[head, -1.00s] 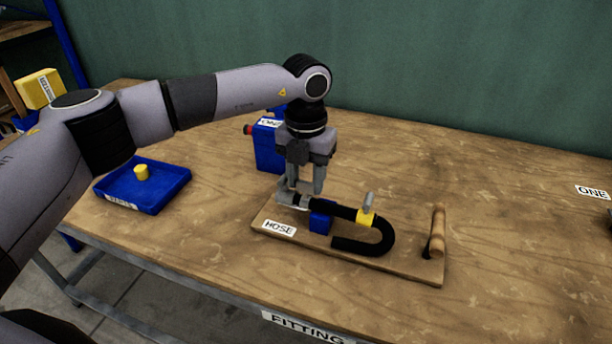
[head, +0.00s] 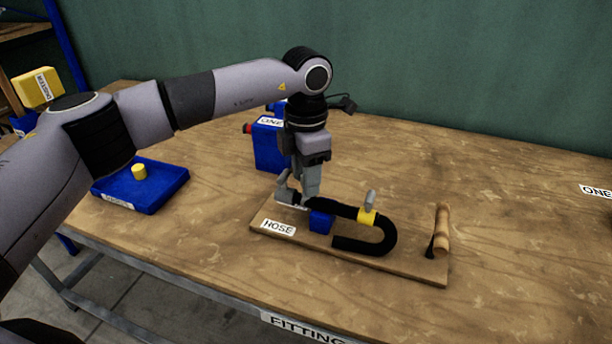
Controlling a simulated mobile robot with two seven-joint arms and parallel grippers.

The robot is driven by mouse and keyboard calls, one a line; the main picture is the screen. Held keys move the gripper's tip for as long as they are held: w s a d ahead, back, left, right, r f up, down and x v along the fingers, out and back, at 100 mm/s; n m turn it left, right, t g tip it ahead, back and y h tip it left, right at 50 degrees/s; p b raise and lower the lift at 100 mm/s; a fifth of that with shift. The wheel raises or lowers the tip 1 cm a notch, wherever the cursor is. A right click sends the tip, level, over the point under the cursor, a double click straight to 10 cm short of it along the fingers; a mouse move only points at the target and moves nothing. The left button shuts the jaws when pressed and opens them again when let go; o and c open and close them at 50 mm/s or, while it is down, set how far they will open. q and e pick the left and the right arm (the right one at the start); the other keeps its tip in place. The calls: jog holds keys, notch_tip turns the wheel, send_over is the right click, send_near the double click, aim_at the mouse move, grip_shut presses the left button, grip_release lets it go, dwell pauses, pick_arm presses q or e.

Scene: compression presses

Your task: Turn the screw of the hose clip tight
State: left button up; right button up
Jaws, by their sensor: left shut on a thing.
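The black hose (head: 388,236) lies bent in a U on a wooden board (head: 410,268) labelled HOSE. A grey metal fitting (head: 284,190) is at its left end. My left gripper (head: 308,196) points straight down at that end, shut on a small part there that its fingers hide, seemingly the clip's screw. The clip band cannot be made out clearly. A yellow piece with a grey upright stub (head: 368,212) sits on the hose further right, apart from the gripper. My right gripper is not in view.
A blue block (head: 321,222) is under the hose. A blue box labelled ONE (head: 266,150) is behind the gripper. A blue tray (head: 160,195) holds a yellow cylinder (head: 139,171). The table's right side is mostly clear.

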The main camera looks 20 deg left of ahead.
pick_arm(q)
jog(key=m, duration=0.8)
jog(key=shift+m+b, duration=0.3)
jog(key=shift+b, duration=0.05)
dwell(0.4)
jog(key=o, duration=0.8)
notch_tip(320, 180, up, 7)
jog(key=shift+r+b, duration=0.15)
jog(key=shift+b, duration=0.15)
